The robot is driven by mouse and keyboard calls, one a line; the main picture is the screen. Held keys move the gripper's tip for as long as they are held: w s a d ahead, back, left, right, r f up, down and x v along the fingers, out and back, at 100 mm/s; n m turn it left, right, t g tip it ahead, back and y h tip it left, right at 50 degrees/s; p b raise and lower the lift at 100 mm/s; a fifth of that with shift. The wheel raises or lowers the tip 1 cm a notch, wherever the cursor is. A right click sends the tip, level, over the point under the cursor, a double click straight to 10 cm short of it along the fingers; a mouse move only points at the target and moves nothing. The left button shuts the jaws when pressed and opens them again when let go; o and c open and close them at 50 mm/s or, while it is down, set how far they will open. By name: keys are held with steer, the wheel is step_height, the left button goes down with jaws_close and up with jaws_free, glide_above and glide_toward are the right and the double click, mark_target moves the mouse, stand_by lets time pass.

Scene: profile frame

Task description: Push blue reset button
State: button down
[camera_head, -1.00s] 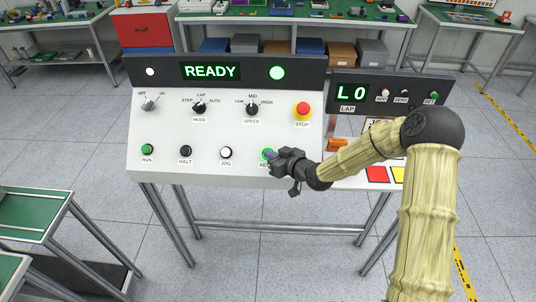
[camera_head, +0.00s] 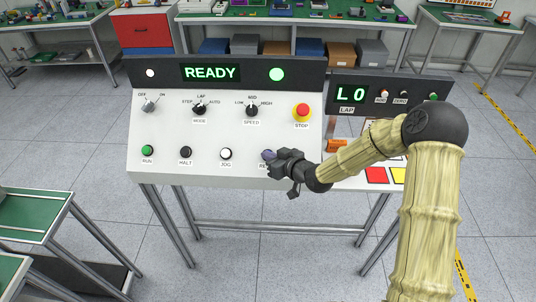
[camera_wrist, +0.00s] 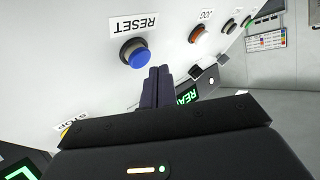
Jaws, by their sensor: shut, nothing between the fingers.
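The blue reset button (camera_wrist: 136,54) sits in a dark collar on the white sloped panel, beside its upside-down RESET label in the wrist view. In the head view the button (camera_head: 267,154) is at the panel's lower right, partly covered by my gripper (camera_head: 274,157). My gripper's dark fingers (camera_wrist: 158,72) are shut and empty. Their tips are just beside the button in the wrist view; I cannot tell whether they touch it.
The panel (camera_head: 180,135) also carries RUN, HALT and JOG buttons, knobs and a red STOP button (camera_head: 302,111). A green READY display (camera_head: 210,73) and a green lamp (camera_head: 277,74) are above. A smaller LAP console (camera_head: 352,95) stands at right.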

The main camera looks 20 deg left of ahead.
steer(key=shift+d, duration=0.1)
steer(key=shift+s+d+r, duration=0.1)
steer(key=shift+s+r, duration=0.1)
steer(key=shift+r, duration=0.2)
steer(key=s+r+p, duration=0.1)
steer(key=s+r, duration=0.1)
steer(key=r, duration=0.1)
steer(key=shift+s+d+p, duration=0.3)
steer(key=shift+s+p, duration=0.05)
stand_by(0.6)
steer(key=s+d+m+g+h, duration=0.15)
steer(key=d+h, duration=0.25)
steer(key=d, duration=0.5)
steer(key=s+d+m+h, duration=0.2)
steer(key=d+h, duration=0.2)
steer(key=d, duration=0.6)
steer(key=s+d+r+m+g+h, duration=0.3)
steer(key=s+d+r+m, duration=0.2)
steer(key=s+d, duration=0.8)
steer(key=shift+s+d+m+h, duration=0.2)
steer(key=shift+s+m+h, duration=0.2)
steer(key=shift+s+m, duration=0.55)
